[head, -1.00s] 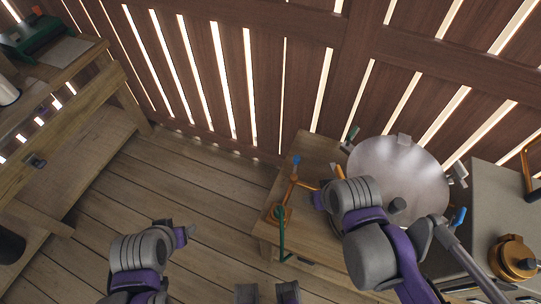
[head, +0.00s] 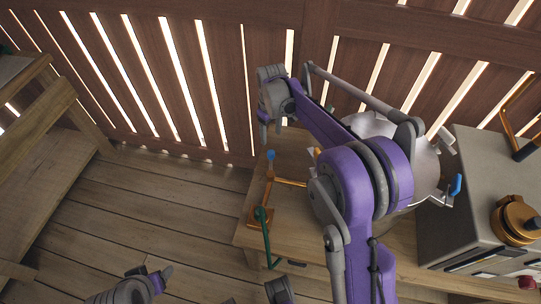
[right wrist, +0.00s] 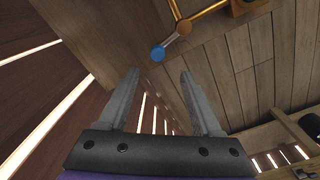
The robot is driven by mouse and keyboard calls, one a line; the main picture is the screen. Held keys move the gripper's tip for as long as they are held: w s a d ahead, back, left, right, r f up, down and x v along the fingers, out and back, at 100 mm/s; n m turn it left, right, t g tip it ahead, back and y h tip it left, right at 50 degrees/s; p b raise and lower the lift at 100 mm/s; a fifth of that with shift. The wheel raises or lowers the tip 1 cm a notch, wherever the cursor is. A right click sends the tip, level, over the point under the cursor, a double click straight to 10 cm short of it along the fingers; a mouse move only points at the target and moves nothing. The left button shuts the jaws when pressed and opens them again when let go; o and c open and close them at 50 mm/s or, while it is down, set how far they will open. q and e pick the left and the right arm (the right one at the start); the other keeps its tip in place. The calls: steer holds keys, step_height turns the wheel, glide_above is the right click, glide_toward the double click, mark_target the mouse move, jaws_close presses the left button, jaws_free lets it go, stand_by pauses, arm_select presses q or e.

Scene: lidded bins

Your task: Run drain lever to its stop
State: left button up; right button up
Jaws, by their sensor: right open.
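A copper-coloured pipe fitting (head: 268,185) stands on the wooden bench, with a blue-tipped lever (head: 270,156) at its top end. The blue tip also shows in the right wrist view (right wrist: 158,53), just beyond my fingertips and apart from them. My right gripper (right wrist: 159,74) is open and empty. In the head view my right gripper (head: 264,120) hangs above and behind the blue tip, partly hidden by its own wrist. My left gripper (head: 160,278) is low at the bottom of the head view, away from the bench; its jaws are too small to judge.
A round steel vessel (head: 425,165) with a blue handle (head: 455,185) stands on the bench (head: 300,240), partly behind my right arm. A green hose or handle (head: 266,243) hangs at the bench's front. A grey cabinet (head: 470,160) stands right. The plank floor left is clear.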

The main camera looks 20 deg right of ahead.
mark_target(271, 152)
steer(key=f, duration=0.4)
steer(key=f+b, duration=0.1)
steer(key=f, duration=0.7)
steer(key=shift+w+d+b, duration=0.15)
steer(key=shift+w+b, duration=0.15)
steer(key=shift+w, duration=0.05)
jaws_close()
